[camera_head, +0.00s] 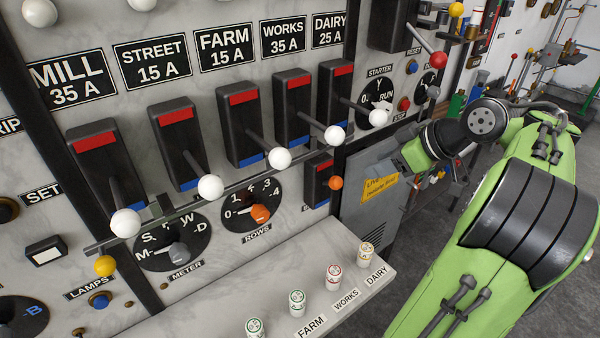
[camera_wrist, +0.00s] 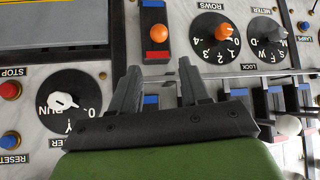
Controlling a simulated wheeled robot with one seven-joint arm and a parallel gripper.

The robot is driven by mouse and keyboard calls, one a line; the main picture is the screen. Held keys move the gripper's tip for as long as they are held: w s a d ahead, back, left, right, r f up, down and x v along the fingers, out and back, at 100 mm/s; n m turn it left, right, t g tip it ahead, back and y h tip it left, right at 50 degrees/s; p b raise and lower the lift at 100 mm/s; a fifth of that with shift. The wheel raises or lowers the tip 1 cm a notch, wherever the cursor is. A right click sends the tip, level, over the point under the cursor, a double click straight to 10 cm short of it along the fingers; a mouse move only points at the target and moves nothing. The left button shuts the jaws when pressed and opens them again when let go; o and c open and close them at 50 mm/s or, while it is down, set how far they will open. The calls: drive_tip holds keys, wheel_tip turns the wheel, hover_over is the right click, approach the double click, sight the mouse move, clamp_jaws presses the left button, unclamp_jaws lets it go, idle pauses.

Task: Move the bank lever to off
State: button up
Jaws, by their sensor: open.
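No label reading "bank" is legible. A lever with an orange ball (camera_head: 335,183) stands out from a small black switch box (camera_head: 313,190) with a red band at its top and a blue one at its bottom. In the wrist view the orange ball (camera_wrist: 158,32) shows over that box, just beyond my fingertips and in line with the gap between them. My gripper (camera_wrist: 158,70) is open and empty. In the head view my gripper (camera_head: 402,163) is right of the lever, in front of the grey cabinet, its fingers hard to make out.
Several white-ball levers, including the dairy one (camera_head: 335,134), stick out above. A lock bar (camera_head: 230,190) with a yellow ball (camera_head: 105,265) runs beneath them. The rows dial (camera_head: 258,211) is left of the lever. The starter dial (camera_head: 377,100) and a red-ball lever (camera_head: 438,60) are to the right.

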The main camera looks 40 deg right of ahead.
sight(341, 180)
drive_tip(key=b+x, duration=0.6)
drive_tip(key=x, duration=0.9)
drive_tip(key=shift+f, duration=0.35)
drive_tip(key=shift+c, duration=0.2)
drive_tip(key=shift+d, duration=0.1)
clamp_jaws()
